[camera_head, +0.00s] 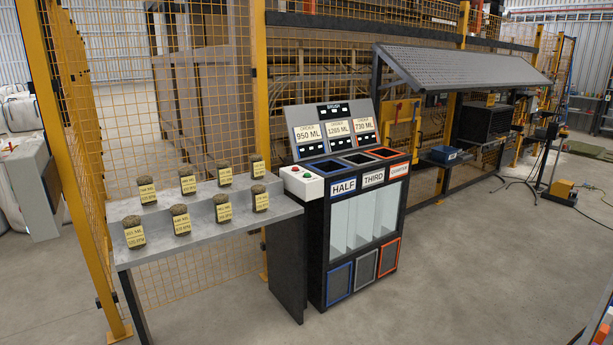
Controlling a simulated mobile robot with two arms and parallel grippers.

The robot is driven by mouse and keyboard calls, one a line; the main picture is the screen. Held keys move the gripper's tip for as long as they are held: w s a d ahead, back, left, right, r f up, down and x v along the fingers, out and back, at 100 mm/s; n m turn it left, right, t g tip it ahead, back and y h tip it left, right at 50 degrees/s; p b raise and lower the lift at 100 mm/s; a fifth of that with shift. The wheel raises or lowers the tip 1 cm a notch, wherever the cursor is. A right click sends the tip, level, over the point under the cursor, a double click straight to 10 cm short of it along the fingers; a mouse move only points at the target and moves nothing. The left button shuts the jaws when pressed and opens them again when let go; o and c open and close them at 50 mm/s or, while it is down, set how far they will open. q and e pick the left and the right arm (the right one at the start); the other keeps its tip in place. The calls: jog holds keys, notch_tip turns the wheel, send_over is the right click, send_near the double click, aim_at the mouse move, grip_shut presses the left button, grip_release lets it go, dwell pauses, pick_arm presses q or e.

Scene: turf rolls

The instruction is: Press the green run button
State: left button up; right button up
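The green button (306,175) is a small round cap on top of a white control box (302,189). A red button (294,169) sits beside it, to its upper left. The box stands at the left side of a dark machine (318,235), by the right end of the grey shelf. Neither of my grippers shows in the head view, so nothing of mine is seen near the button.
A grey table (190,238) on the left holds several labelled turf rolls. The machine has HALF, THIRD and QUARTER bins below order cards (340,129). Yellow mesh fencing (205,270) stands behind. Open concrete floor (470,275) lies in front and to the right.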

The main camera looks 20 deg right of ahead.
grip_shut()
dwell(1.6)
